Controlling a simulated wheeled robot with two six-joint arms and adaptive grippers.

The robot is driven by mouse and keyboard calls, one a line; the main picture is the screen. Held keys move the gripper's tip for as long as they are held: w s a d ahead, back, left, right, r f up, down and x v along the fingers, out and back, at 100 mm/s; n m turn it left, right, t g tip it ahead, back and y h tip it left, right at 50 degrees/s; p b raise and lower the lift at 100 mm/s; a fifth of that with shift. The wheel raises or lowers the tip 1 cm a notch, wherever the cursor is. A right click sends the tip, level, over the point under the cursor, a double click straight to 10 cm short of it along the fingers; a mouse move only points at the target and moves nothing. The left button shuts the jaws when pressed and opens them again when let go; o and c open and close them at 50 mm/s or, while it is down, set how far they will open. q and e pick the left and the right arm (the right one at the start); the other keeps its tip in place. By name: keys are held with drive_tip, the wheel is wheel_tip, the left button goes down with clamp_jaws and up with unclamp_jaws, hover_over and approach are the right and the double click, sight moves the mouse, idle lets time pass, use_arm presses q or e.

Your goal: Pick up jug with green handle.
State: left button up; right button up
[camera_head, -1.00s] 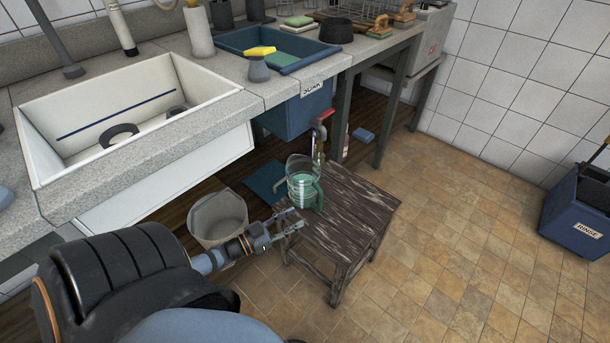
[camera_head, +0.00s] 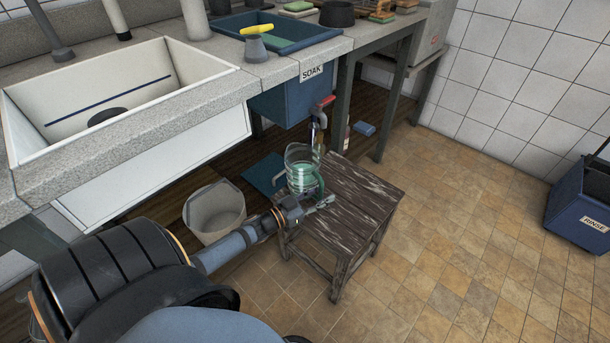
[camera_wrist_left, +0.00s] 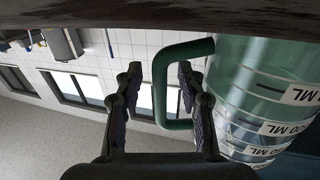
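The clear jug (camera_head: 298,170) with green contents and a green handle (camera_head: 320,187) stands upright on the dark wooden stool (camera_head: 355,197). My left gripper (camera_head: 322,203) is at the handle side of the jug, low over the stool top. In the left wrist view, the jug (camera_wrist_left: 262,75) with its volume marks is at the right. The green handle (camera_wrist_left: 160,85) shows between the two fingers of the open left gripper (camera_wrist_left: 159,80). The fingers are apart from each other, and I cannot tell whether either touches the handle. My right gripper is not in view.
A pale bucket (camera_head: 215,212) stands left of the stool. The sink counter (camera_head: 190,105) is behind.

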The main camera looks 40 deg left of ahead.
use_arm(q)
clamp_jaws()
idle(0.5)
drive_tip(key=shift+r, duration=0.1)
